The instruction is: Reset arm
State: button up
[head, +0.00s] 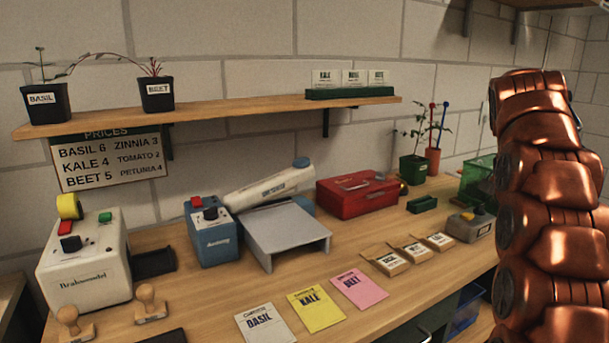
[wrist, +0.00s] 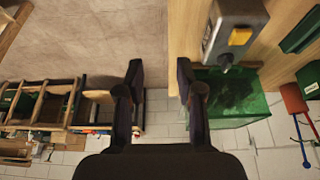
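My copper-coloured arm (head: 545,200) rises along the right side of the head view, bent near its top. My gripper is outside the head view. In the wrist view my gripper (wrist: 159,85) shows two dark fingers spread apart with nothing between them. Beyond the gap are the wall and pale floor tiles. A grey box with a yellow button (wrist: 238,35) and a green translucent crate (wrist: 230,112) lie just right of the fingers, apart from them.
The wooden bench (head: 350,265) holds a white label machine (head: 85,265), a blue device (head: 212,235), a red box (head: 357,193), seed cards and packets. A wall shelf (head: 225,110) bears two pots. In the wrist view a wooden rack (wrist: 60,100) stands left.

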jog(key=s+a+f+n+g+y, duration=0.1)
jog(key=s+a+f+n, duration=0.2)
jog(key=s+a+f, duration=0.35)
jog(key=s+a+f+n+g+y, duration=0.1)
jog(key=s+a+f+n, duration=0.3)
jog(key=s+a, duration=0.6)
jog(key=s+a+f+n+g+y, duration=0.1)
jog(key=s+a+f+n, duration=0.2)
jog(key=s, duration=0.6)
jog(key=s+a+f+g, duration=0.1)
jog(key=s+a+f, duration=0.3)
jog(key=s+f, duration=0.3)
jog(key=s+a+f+n+g+y, duration=0.1)
jog(key=s+a+f+n, duration=0.15)
jog(key=s, duration=0.75)
notch_tip(320, 180, up, 17)
jog(key=w+a+t+p, duration=0.1)
jog(key=p, duration=1.5)
jog(key=shift+w, duration=0.15)
